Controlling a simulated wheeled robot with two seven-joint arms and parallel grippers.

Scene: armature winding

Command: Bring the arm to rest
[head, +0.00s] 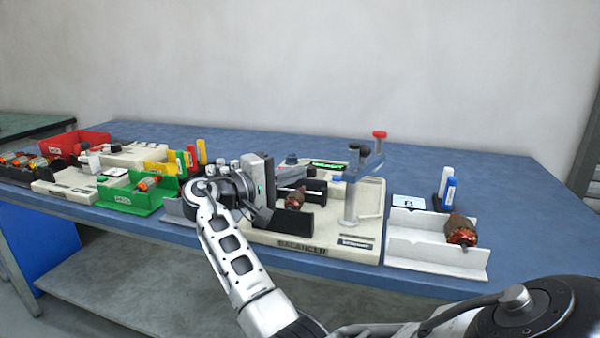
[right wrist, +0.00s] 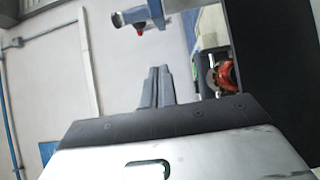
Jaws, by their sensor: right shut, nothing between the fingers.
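My right arm comes in from the lower right of the head view, and its forearm (head: 228,250) rises to the wrist in front of the balancer (head: 335,248). My right gripper (right wrist: 160,70) is shut and empty, its two grey fingers together in the right wrist view. In the head view this gripper (head: 262,205) is over the left part of the balancer, its fingertips hard to make out. A dark red armature (head: 295,198) sits in the balancer beside it, partly hidden. My left gripper is not in view.
A white tray (head: 425,256) with a copper-red armature (head: 460,231) stands right of the balancer. A green bin (head: 130,197), a red bin (head: 70,145) and several orange-and-black armatures are at the left. The back and far right of the blue table (head: 530,225) are clear.

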